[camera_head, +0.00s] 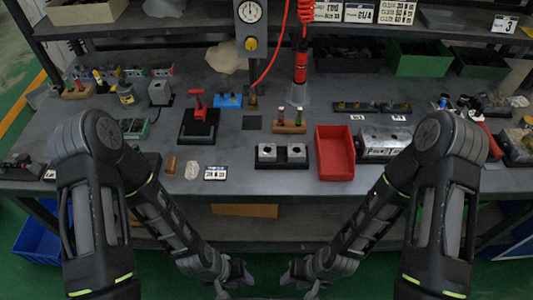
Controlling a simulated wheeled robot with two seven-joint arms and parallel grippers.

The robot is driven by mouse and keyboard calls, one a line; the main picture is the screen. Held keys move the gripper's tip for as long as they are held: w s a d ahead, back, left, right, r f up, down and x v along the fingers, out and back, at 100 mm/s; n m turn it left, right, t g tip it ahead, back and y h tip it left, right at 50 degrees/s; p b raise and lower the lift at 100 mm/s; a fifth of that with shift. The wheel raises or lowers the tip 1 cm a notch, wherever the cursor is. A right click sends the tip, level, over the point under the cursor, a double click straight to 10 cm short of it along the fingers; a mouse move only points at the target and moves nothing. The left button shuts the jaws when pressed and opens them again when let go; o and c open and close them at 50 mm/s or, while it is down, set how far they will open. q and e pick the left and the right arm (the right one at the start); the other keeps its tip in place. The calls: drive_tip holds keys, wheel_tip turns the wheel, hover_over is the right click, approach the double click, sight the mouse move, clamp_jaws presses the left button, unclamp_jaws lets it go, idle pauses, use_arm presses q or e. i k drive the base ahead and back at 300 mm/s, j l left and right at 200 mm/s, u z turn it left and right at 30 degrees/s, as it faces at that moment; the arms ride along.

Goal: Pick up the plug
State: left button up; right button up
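I cannot tell for certain which small part is the plug. My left gripper (240,276) and my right gripper (292,272) hang low in front of the table's front edge, apart from each other and from the parts. Nothing is visible in either one. Their fingers are too small and dark to judge the opening.
A red bin (335,152) stands right of the metal blocks, beside a larger metal block (383,141). A red-handled part (198,115) stands to the left. A red tool (300,62) hangs on a coiled hose. Green bins (420,64) are at the back. The front middle has bare tabletop.

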sight(405, 105)
drive_tip(key=u, duration=0.2)
drive_tip(key=k+l+u, duration=0.15)
drive_tip(key=l+u, duration=0.15)
drive_tip(key=k+l+u, duration=0.4)
drive_tip(key=l+u, duration=0.2)
drive_tip(key=k+l+u, duration=0.15)
drive_tip(key=k+l, duration=0.75)
